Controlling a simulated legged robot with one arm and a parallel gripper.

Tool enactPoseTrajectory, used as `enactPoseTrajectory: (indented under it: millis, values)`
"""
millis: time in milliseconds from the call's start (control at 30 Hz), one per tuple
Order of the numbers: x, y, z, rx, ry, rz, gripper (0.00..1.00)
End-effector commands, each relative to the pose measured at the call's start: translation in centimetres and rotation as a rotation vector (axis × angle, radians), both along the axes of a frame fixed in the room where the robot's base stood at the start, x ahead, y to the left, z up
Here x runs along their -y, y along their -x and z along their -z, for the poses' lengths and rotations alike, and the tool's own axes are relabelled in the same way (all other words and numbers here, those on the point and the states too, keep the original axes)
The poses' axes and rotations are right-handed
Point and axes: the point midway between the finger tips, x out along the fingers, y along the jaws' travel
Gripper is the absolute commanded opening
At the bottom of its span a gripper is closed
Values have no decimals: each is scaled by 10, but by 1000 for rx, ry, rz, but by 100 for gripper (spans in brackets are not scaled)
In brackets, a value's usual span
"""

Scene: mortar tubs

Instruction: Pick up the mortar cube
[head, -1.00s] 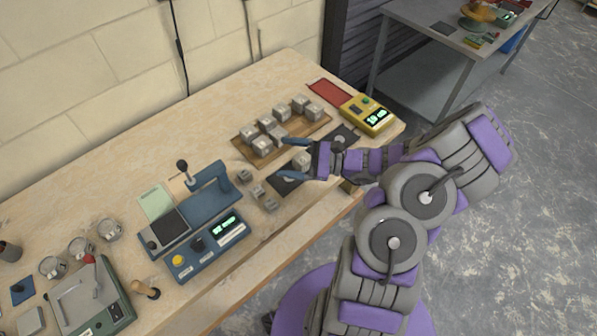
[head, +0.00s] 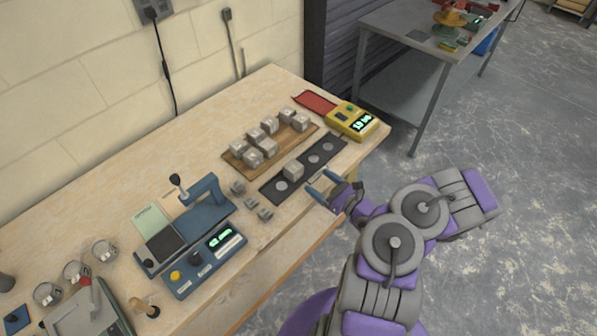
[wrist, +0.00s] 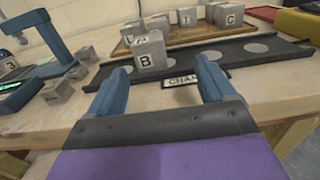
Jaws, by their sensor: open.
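A grey mortar cube marked B (head: 293,170) sits upright on a black strip (head: 270,190) with round pale spots. It also shows in the wrist view (wrist: 150,52), just beyond and between my finger tips. More grey cubes (head: 268,146) stand on a wooden board (head: 309,131) behind the strip. My gripper (head: 322,186) is open and empty at the table's front edge, right of cube B and apart from it. In the wrist view my fingers point toward the cube, and a small label plate (wrist: 182,80) lies partly behind the right finger.
Small grey blocks (head: 251,201) lie left of the strip, near a blue press device (head: 207,215). A yellow meter (head: 352,120) and a red tray (head: 313,102) stand at the right end. Another table (head: 430,48) stands at the back right.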

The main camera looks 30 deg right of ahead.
Motion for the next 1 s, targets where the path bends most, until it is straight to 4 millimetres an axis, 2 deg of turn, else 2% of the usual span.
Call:
enactPoseTrajectory:
  millis: [100,300,567,800,1000]
  values:
    - [-17,-22,-1,3,6,-7,83]
    - [-25,-49,-1,2,6,-5,83]
    - [-20,-65,0,4,-4,-2,83]
    - [-38,-97,-3,5,4,-5,83]
    - [-45,-107,-6,4,6,-2,83]
